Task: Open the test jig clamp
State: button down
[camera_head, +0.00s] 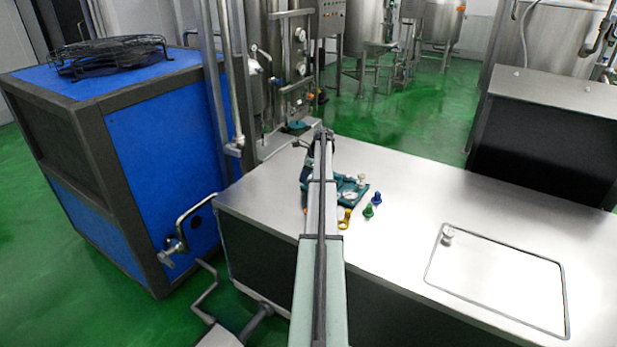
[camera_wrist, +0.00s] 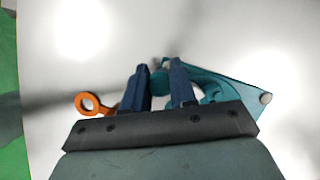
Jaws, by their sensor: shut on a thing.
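The test jig (camera_head: 359,187) is a teal plate with small fittings and a pale round dial, lying on the steel counter. My arm hides its left part in the head view. In the wrist view, its teal plate (camera_wrist: 240,97) reaches out to the right of my fingers. My gripper (camera_wrist: 158,80) has its two dark blue fingers on either side of a rounded teal clamp part (camera_wrist: 159,82) and is shut on it. The lower side of that part is hidden behind the gripper body. Whether the clamp is open or closed cannot be told.
An orange ring-ended piece (camera_wrist: 90,103) lies left of my fingers. A yellow ring piece (camera_head: 345,218), a green knob (camera_head: 369,211) and a blue knob (camera_head: 376,198) stand near the jig. A hatch (camera_head: 500,285) is at the counter's right; the counter between is clear.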

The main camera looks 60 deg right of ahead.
jog(key=w+m, duration=0.1)
jog(key=w+m+h, duration=0.1)
jog(key=m, duration=0.1)
jog(key=shift+w+d+m, duration=0.1)
jog(key=shift+d+m, duration=0.05)
jog(key=shift+m, duration=0.15)
jog(key=shift+w+d+m+h, duration=0.3)
jog(key=shift+w+m+h, duration=0.2)
jog(key=shift+m, duration=0.4)
jog(key=shift+w+d+m+h, duration=0.25)
jog(key=shift+w+m+h, duration=0.2)
jog(key=shift+m, duration=0.45)
jog(key=shift+w, duration=0.1)
jog(key=c, duration=0.9)
grip_release()
jog(key=v, duration=1.4)
jog(key=shift+f, duration=0.15)
